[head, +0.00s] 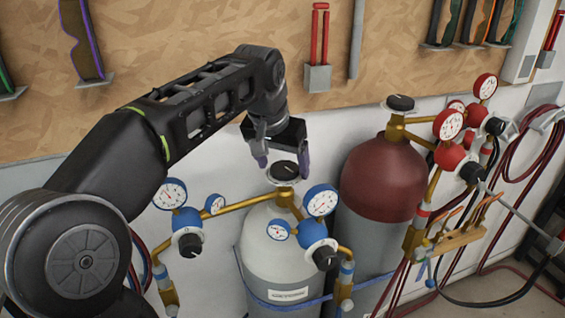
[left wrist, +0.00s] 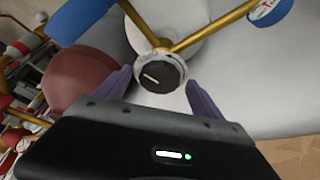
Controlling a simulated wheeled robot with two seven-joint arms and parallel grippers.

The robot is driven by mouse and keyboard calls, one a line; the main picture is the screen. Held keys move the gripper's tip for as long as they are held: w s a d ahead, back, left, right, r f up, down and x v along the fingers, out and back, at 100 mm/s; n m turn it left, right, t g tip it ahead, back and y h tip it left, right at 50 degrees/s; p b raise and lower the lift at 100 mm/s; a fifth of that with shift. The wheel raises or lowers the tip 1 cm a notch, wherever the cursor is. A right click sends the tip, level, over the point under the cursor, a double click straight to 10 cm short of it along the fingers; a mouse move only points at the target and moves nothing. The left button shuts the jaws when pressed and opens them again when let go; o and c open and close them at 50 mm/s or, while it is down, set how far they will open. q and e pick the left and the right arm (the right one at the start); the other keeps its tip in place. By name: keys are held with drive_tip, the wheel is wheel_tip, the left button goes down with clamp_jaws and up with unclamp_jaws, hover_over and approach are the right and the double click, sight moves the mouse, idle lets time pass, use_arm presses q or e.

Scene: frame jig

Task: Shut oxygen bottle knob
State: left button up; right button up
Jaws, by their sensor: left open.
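The oxygen bottle (head: 285,250) is the white-topped grey cylinder with blue gauges, standing upright at the wall. Its black round knob (head: 285,171) sits on top of the brass valve. My left gripper (head: 283,165) hangs over the knob with its fingers pointing down. In the left wrist view the knob (left wrist: 161,72) lies between and just beyond the tips of the two open purple fingers (left wrist: 160,85), with a white pointer mark on its face. I see gaps on both sides, so the fingers do not appear to grip it. My right gripper is not in view.
A red-topped cylinder (head: 383,180) with red gauges and its own black knob (head: 400,103) stands close on the right. Brass pipes and blue gauges (head: 321,201) flank the oxygen knob. A brass torch rack (head: 458,238) and hoses are further right. A tool board (head: 200,40) hangs behind.

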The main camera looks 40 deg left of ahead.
use_arm(q)
drive_tip(key=c, duration=1.4)
